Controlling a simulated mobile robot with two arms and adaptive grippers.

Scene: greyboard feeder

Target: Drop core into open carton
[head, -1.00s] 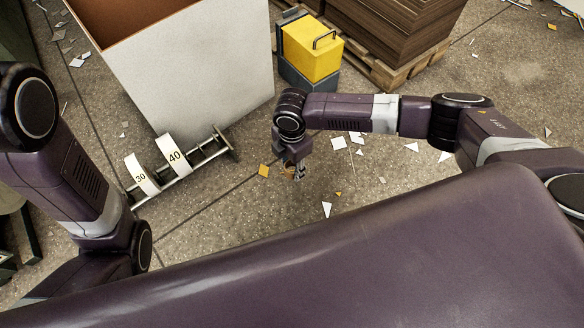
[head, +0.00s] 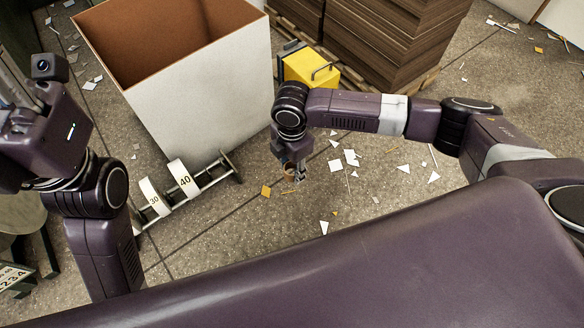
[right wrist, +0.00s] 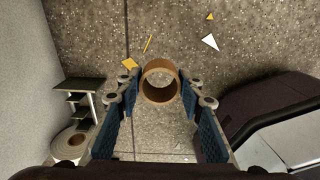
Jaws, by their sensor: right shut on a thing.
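The brown cardboard core (right wrist: 148,92) is a short open tube. My right gripper (right wrist: 161,96) is shut on it, with one finger on each side. In the head view the core (head: 288,174) is small and partly hidden by my right gripper (head: 296,170), which hangs low over the floor. The open carton (head: 205,100) is a large white box with a brown inside, left of and behind the right gripper. The core is outside it. The carton's pale wall (right wrist: 25,70) fills the left of the right wrist view. My left arm is raised at the left edge; its gripper is unclear there.
A yellow box (head: 308,69) and stacked brown board (head: 390,45) are behind the right arm.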

